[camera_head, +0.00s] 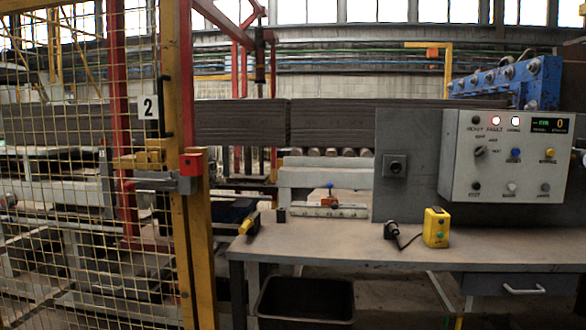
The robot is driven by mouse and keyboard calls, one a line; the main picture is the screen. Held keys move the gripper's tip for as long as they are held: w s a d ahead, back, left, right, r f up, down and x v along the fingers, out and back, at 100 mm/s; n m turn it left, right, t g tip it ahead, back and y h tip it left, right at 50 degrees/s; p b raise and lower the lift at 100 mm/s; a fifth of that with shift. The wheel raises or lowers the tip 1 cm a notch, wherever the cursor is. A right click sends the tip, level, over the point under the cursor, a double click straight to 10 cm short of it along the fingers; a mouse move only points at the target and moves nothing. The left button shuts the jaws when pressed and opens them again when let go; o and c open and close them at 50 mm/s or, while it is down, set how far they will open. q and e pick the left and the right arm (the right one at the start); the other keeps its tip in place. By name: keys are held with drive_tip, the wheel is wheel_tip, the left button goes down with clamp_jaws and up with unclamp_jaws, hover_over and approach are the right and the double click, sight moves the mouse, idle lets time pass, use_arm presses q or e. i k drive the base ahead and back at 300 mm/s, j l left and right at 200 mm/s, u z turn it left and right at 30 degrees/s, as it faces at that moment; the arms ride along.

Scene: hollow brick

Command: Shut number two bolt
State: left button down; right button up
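A white plate with a black "2" (148,107) hangs on the yellow mesh gate (80,240) at the left. Below it, a bolt assembly (165,181) sits at the gate's edge, with a grey bar and yellow brackets (140,160). A red block (192,163) is at its right end, by the yellow post (194,245). I cannot tell from this view whether the bar is engaged. A dark upright handle (163,105) stands just right of the number plate. Neither of my grippers shows in the head view.
A dark bin (305,300) sits under the bench.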

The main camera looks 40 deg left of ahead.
sight(129, 185)
drive_tip(key=u, duration=2.1)
